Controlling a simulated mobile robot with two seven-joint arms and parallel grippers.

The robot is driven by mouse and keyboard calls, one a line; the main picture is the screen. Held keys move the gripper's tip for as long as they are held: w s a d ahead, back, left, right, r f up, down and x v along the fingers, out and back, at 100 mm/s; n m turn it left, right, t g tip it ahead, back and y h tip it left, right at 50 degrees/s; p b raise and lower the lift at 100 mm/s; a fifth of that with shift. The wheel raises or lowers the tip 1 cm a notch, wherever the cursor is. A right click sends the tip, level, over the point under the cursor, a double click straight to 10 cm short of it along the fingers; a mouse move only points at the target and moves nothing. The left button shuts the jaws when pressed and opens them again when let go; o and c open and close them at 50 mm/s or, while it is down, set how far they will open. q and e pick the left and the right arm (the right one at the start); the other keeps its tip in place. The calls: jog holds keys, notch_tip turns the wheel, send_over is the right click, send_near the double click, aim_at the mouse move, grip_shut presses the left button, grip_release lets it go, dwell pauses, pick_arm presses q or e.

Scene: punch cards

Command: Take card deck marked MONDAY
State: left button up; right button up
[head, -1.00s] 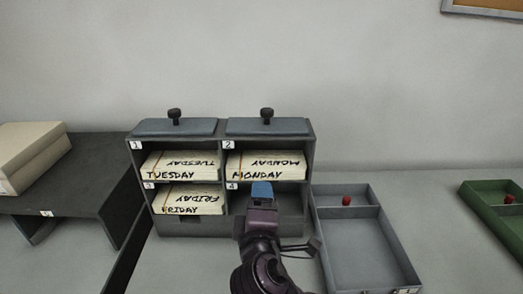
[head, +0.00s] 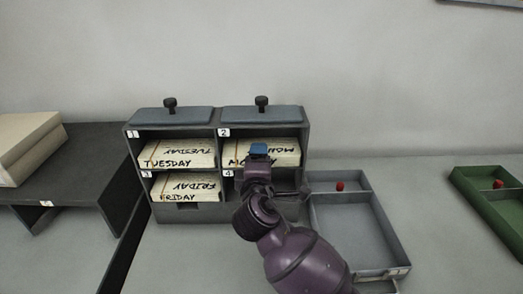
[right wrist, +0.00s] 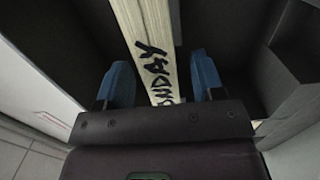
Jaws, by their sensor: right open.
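The cream card deck marked MONDAY (head: 288,156) lies in compartment 2, top right of the grey rack (head: 234,214). My right gripper (head: 258,150) is in front of it and hides part of its lettering. In the right wrist view the deck's lettered edge (right wrist: 155,50) runs between the two blue fingers of the open gripper (right wrist: 162,82). One finger is on each side of the deck, with a small gap visible at each. My left gripper is not in view.
The TUESDAY deck (head: 178,155) lies in compartment 1 and the FRIDAY deck (head: 186,187) in compartment 3. Compartment 4 is partly hidden by my arm. A grey tray (head: 357,235) with a red knob stands right, a green tray (head: 490,205) farther right. A dark stand (head: 85,170) is left.

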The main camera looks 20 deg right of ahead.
jog(key=shift+x, duration=0.75)
jog(key=shift+c, duration=0.2)
grip_shut()
